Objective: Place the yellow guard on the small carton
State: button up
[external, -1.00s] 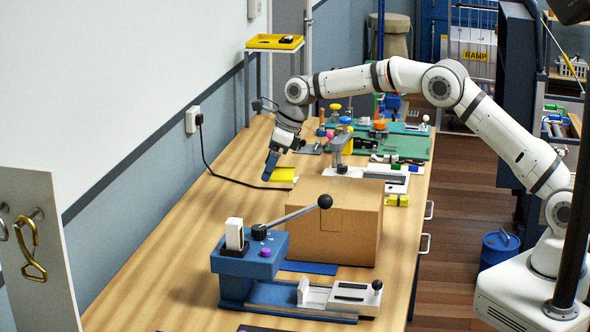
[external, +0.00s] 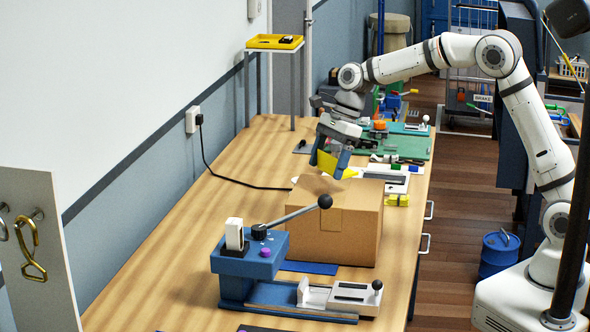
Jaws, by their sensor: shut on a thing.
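The yellow guard (external: 327,163) is a flat yellow piece held between the blue fingers of my gripper (external: 333,165). The gripper is shut on it, and the guard is tilted. Both are above the far edge of the cardboard carton (external: 330,235). The carton is brown and boxy and stands on the wooden bench behind the blue lever press. The guard looks apart from the carton's top, but the exact gap is hard to tell from this angle.
A blue lever press (external: 250,262) with a black-knobbed lever (external: 325,202) stands in front of the carton. Small yellow blocks (external: 397,200) lie to its right. A green mat (external: 405,146) with several fixtures is farther back. The left side of the bench is largely clear.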

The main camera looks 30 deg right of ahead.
aim_at(330, 172)
jog(key=shift+f, duration=2.4)
jog(key=shift+f, duration=0.1)
jog(key=o, duration=0.9)
jog(key=v, duration=1.2)
jog(key=shift+d, duration=0.15)
